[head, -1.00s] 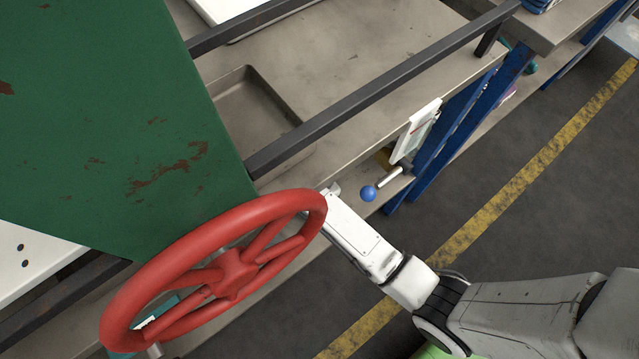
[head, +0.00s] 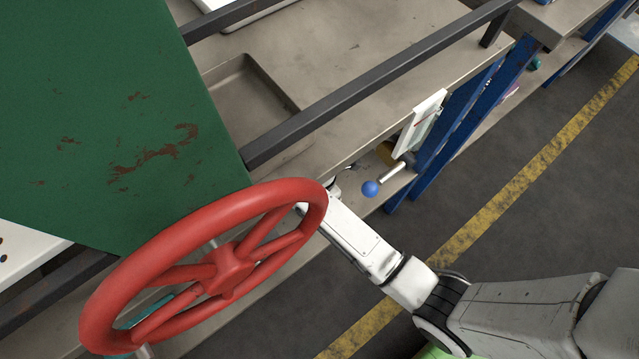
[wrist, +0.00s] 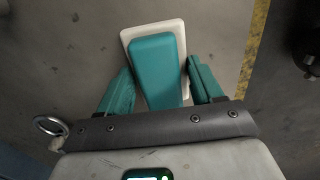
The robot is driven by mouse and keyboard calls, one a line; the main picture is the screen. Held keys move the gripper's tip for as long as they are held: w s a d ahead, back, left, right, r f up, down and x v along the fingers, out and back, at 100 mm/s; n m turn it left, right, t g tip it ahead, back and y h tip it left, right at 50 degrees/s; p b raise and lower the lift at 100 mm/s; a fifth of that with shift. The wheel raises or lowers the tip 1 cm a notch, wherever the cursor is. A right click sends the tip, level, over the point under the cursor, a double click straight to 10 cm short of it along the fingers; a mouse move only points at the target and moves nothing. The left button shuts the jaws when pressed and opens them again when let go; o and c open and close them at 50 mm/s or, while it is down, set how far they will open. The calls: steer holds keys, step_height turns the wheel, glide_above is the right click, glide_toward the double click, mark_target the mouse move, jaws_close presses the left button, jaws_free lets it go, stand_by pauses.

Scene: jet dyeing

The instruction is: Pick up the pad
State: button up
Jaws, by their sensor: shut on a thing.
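The pad (wrist: 157,55) shows in the wrist view as a teal block with a pale, off-white layer showing around its far end and sides. My gripper (wrist: 159,75) has teal fingers on either side of it and is shut on it. The near end of the pad is hidden by the dark gripper body.
The red handwheel (head: 230,272) and green panel (head: 95,120) stand close to my arm. A dark rail (head: 375,85) crosses above the grey bench (head: 360,45). A blue-knobbed lever (head: 370,188) and white framed panel (head: 418,125) are nearby. The floor at right (head: 560,210) is clear.

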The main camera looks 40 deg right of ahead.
steer(key=shift+c, duration=0.8)
steer(key=shift+r, duration=0.1)
step_height(320, 180, up, 10)
steer(key=p, duration=0.4)
